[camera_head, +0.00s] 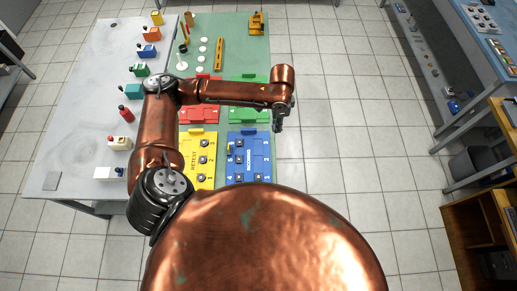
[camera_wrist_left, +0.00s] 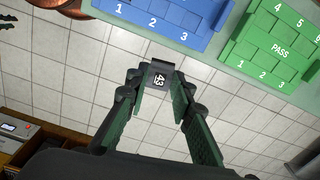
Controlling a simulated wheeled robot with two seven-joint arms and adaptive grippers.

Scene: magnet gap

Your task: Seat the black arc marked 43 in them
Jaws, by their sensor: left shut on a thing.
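My left gripper (camera_head: 279,124) hangs over the floor just right of the green table mat, at the end of my copper arm. In the left wrist view, my left gripper (camera_wrist_left: 160,92) is shut on the black arc marked 43 (camera_wrist_left: 161,66). The arc sits between the fingertips, its white number facing the camera. In the head view the arc is too small to tell apart from the dark fingers. My right gripper is not clearly seen in either view.
A red tray (camera_head: 198,115) and a green tray (camera_head: 257,79) lie beyond. The green PASS tray (camera_wrist_left: 280,50) shows in the wrist view.

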